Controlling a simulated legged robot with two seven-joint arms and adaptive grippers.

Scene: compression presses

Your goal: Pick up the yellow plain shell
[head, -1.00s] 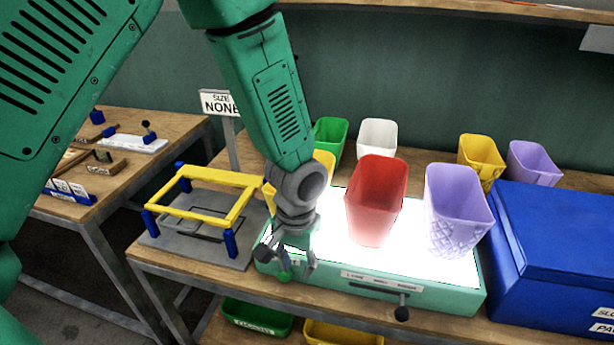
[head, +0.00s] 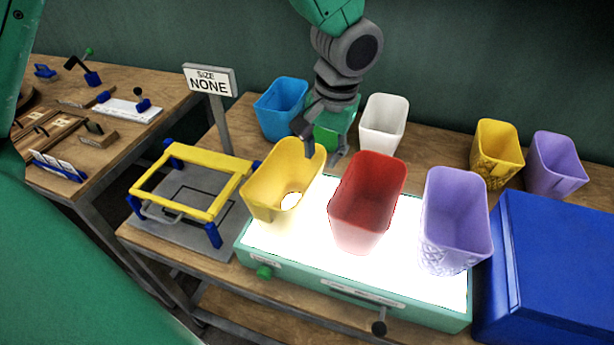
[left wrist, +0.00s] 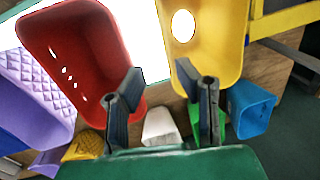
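A yellow shell (head: 268,185) with smooth walls and a hole low down stands at the left end of the lit panel (head: 300,243). It also shows at the top of the left wrist view (left wrist: 218,60). A second yellow shell (head: 490,168), with a textured wall, stands at the back right. My left gripper (head: 322,147) is open and empty, just behind and right of the smooth yellow shell. In the left wrist view its fingers (left wrist: 160,86) are spread, with the right fingertip close to the shell's rim; contact is unclear. My right gripper is not in view.
A red shell (head: 366,200) and a purple shell (head: 455,220) share the panel. Blue (head: 278,108), green (head: 335,132) and white (head: 382,125) shells stand behind. A yellow frame fixture (head: 190,180) and SIZE NONE sign (head: 209,80) are left; a blue box (head: 550,265) is right.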

